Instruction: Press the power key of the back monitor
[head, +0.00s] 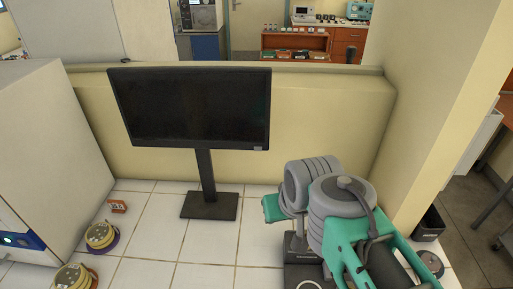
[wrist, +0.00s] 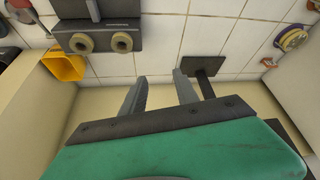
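The monitor (head: 190,108) is a black screen on a dark stand, upright on the white tiled top in front of a low cream wall. A small light mark shows at its lower right corner; I cannot make out a power key for certain. In the wrist view its stand's foot (wrist: 203,66) shows beyond the right finger, and most of the screen is hidden. My gripper (wrist: 158,76) has two grey fingers set apart with nothing between them. In the head view my green and grey arm is right of the monitor, and the fingers are hidden.
A device with two round tubes (wrist: 95,35) and a yellow bin (wrist: 65,66) are at the wrist view's upper left. Round yellow-topped items (head: 101,236) sit left of the monitor. A white cabinet (head: 50,140) stands left. Tiles before the monitor are clear.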

